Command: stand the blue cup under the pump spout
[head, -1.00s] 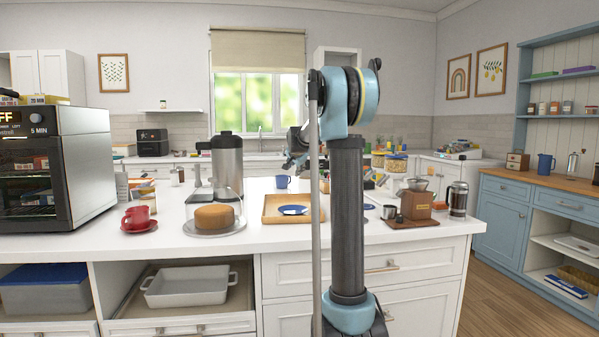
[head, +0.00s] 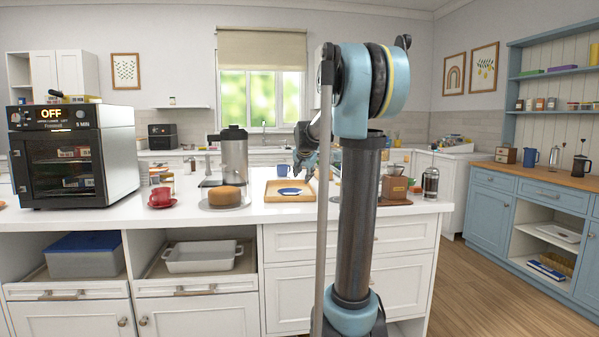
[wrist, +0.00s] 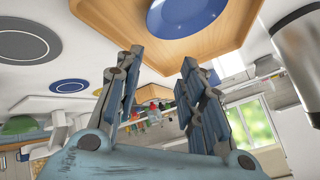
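The blue cup (head: 283,170) stands upright on the white counter, behind the wooden tray, in the head view. I cannot make it out in the wrist view. A steel cylinder, probably the pot, shows at the right of the wrist view (wrist: 302,45). My gripper (wrist: 160,62) is open, with nothing seen between its fingers. In the head view it is partly hidden by my arm, near the tray's right side.
A wooden tray (head: 271,196) holds a blue plate (head: 290,191). A cake on a stand (head: 223,197), a red cup (head: 160,197) and an oven (head: 75,150) are left. A wooden grinder (head: 394,186) and a glass press (head: 430,183) stand right of my arm.

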